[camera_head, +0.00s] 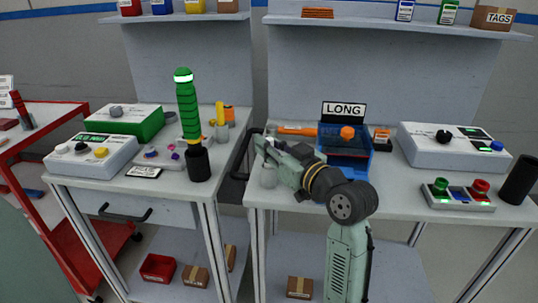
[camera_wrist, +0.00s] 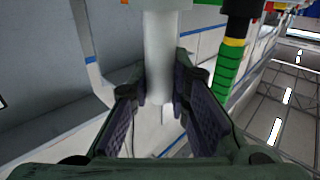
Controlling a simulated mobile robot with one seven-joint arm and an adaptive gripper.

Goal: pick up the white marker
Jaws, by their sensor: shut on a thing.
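The white marker (camera_wrist: 161,50) shows in the wrist view as a plain white cylinder running from the top edge down between my fingers. My gripper (camera_wrist: 160,92) has its two dark ridged pads on either side of it, shut on it. In the head view my gripper (camera_head: 262,150) is at the left end of the right-hand table. A pale rounded shape (camera_head: 268,178) shows just under it; I cannot tell whether this is part of the marker. My gripper and wrist hide most of the marker there.
Right of my gripper stands a blue open box (camera_head: 345,165) under a LONG sign (camera_head: 344,111), with an orange-handled tool (camera_head: 297,131) beside it. A green post (camera_head: 187,105) stands on the left table. A white control box (camera_head: 452,148) and a black cylinder (camera_head: 519,180) are farther right.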

